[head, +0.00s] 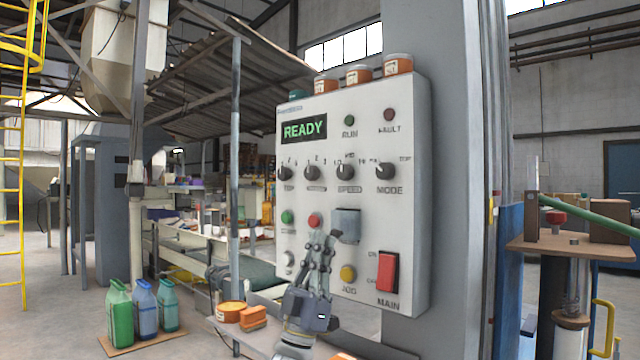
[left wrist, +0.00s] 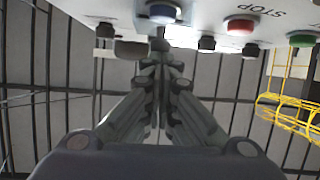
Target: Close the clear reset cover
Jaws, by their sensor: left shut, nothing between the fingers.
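The clear reset cover (head: 348,222) shows as a grey-blue square on the white control panel (head: 350,130), right of the red button. I cannot tell its exact angle. My left gripper (head: 327,240) is shut and empty, fingers pointing up, just below and left of the cover; its fingertips overlap the cover's lower left in the head view. Whether they touch it is unclear. In the left wrist view, the shut fingers (left wrist: 160,62) lie below a blue button (left wrist: 163,12) on the panel. My right gripper is not in view.
Near the cover are a red button (head: 314,220), a yellow jog button (head: 348,273) and a red main switch (head: 388,272). Knobs line the panel above. Orange-lidded jars (head: 358,74) stand on top. Orange items (head: 252,317) lie on a ledge at lower left.

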